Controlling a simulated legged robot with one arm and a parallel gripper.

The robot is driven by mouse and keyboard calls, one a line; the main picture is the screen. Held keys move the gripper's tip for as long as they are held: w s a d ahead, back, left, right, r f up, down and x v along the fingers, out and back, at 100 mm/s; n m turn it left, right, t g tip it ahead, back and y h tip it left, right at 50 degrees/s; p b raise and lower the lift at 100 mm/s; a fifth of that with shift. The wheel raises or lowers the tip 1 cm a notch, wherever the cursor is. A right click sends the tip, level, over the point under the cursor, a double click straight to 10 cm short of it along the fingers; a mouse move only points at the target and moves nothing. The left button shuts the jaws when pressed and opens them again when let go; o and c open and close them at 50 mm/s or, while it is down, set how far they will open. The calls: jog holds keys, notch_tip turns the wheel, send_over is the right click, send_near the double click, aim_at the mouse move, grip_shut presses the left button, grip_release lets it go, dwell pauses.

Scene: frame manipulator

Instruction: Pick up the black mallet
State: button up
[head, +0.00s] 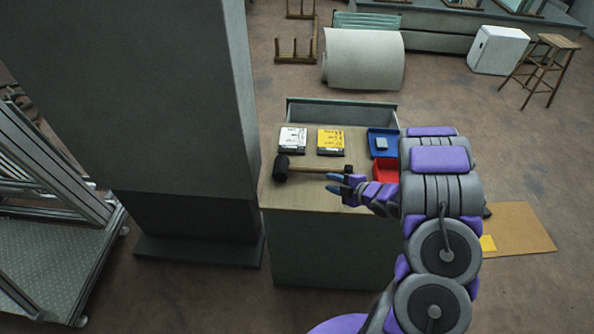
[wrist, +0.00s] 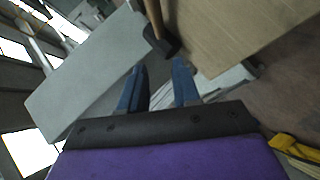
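The black mallet (head: 281,169) lies on the wooden top of a cabinet (head: 285,199), its black head at the left and its wooden handle running right to another dark end. In the wrist view, part of the mallet (wrist: 164,45) shows as a black block with a piece of wooden handle, just beyond the fingertips near the tabletop edge. My gripper (head: 334,184) is in front of the handle's right part in the head view. In the wrist view my gripper (wrist: 160,80) has its two blue fingers apart, with nothing held between them.
A white box (head: 292,139), a yellow box (head: 330,141), a blue tray (head: 381,143) and a red tray (head: 385,170) sit on the cabinet top around the mallet. A large grey pillar (head: 190,120) stands close on the left. Open floor lies behind.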

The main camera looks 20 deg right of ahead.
send_near(302, 171)
jog(key=x, duration=0.1)
jog(key=b+x, duration=0.1)
jog(key=x, duration=0.2)
jog(key=shift+w+a+r, duration=0.1)
jog(key=shift+w+a, duration=0.15)
jog(key=shift+a, duration=0.3)
jog(key=w, duration=0.1)
jog(key=w+f+b, duration=0.1)
jog(key=w+f, duration=0.1)
jog(key=shift+w+a, duration=0.3)
jog(key=shift+a, duration=0.05)
jog(key=shift+w+a, duration=0.1)
jog(key=shift+a, duration=0.7)
jog(key=shift+c, duration=1.1)
jog(key=shift+d+f, duration=0.1)
jog(key=shift+d, duration=0.35)
grip_shut()
